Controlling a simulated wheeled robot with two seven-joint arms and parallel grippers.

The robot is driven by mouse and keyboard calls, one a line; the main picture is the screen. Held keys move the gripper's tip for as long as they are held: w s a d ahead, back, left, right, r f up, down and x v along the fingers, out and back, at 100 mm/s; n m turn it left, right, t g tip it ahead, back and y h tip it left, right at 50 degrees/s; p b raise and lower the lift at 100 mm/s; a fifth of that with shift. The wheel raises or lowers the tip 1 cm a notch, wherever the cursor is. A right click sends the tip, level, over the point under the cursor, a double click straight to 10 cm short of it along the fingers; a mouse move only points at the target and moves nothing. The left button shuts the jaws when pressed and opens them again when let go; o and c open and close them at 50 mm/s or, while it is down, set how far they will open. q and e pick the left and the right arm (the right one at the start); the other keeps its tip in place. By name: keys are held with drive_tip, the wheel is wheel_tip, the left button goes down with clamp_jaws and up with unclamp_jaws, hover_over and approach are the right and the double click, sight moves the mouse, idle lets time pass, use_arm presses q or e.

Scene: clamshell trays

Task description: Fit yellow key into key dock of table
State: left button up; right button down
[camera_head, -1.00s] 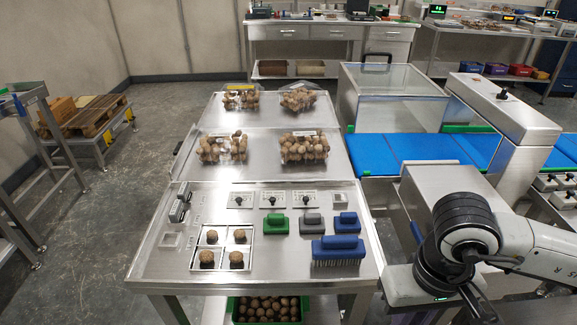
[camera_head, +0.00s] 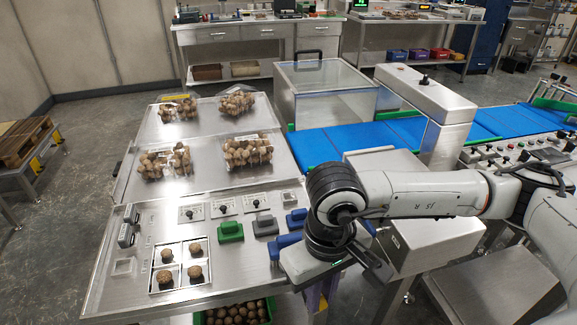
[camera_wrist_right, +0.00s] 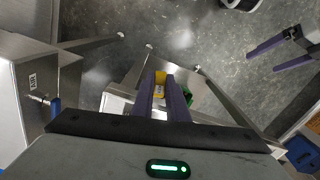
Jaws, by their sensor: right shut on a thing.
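My right gripper (camera_head: 318,302) hangs at the near right corner of the steel table (camera_head: 108,293), partly behind its own wrist. In the right wrist view its purple fingers (camera_wrist_right: 162,92) are shut on the yellow key (camera_wrist_right: 159,77), of which only the end shows between them. Two small pale square fittings lie on the table, one at the left edge (camera_head: 123,267) and one at the right (camera_head: 290,197); I cannot tell which is the key dock. My left gripper (camera_wrist_right: 262,62) shows only in the right wrist view, open and empty.
Clamshells of mushrooms (camera_head: 248,151) stand behind. A blue conveyor (camera_head: 332,145) lies to the right. A green crate (camera_head: 203,317) sits below.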

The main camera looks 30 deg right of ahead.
drive_tip(key=shift+s+r+p, duration=0.1)
drive_tip(key=shift+r+p, duration=0.6)
drive_tip(key=shift+r, duration=0.2)
use_arm(q)
drive_tip(key=shift+s+a+r, duration=0.1)
drive_tip(key=shift+s+r, duration=0.1)
drive_tip(key=shift+r, duration=0.6)
use_arm(e)
drive_tip(key=shift+f, duration=0.1)
